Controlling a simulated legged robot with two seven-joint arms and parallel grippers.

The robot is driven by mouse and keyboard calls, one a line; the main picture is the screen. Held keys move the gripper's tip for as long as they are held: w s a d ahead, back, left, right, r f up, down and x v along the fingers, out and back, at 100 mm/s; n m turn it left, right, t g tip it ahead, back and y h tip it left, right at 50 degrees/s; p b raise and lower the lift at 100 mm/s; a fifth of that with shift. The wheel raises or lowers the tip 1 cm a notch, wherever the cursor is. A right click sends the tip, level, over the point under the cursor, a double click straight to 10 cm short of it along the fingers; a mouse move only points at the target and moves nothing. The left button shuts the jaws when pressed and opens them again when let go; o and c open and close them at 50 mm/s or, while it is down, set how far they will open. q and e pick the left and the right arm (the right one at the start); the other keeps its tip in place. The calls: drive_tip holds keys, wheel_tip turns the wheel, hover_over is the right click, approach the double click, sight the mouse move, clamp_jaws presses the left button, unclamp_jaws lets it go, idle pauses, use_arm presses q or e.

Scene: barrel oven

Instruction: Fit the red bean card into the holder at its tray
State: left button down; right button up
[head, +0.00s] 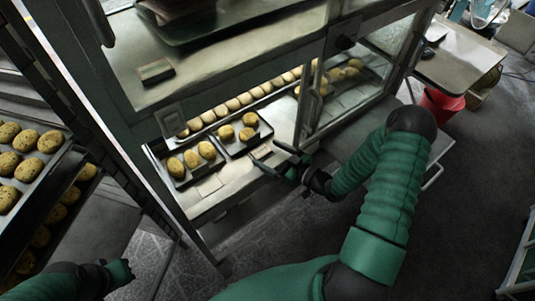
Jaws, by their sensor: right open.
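My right gripper (272,157) is open in front of the display case, its fingers pointing left at the front edge of a dark tray (262,143) of round buns. A second dark tray (182,184) of buns lies to its left. A small pale card or holder (208,185) shows on the ledge in front of the trays; I cannot read it. A small framed tag (171,121) stands at the case's left post. I cannot tell which of these is the red bean card. My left gripper (122,272) is low at the left, dark and small.
A rack (62,155) with trays of speckled buns stands at the far left. The case's upright posts (310,95) and shelf edge surround the opening. A red bin (440,105) and a table (460,62) are at the upper right.

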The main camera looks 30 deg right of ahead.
drive_tip(key=p+v, duration=0.1)
drive_tip(key=v, duration=1)
drive_tip(key=shift+s+p, duration=0.2)
drive_tip(key=shift+p, duration=0.15)
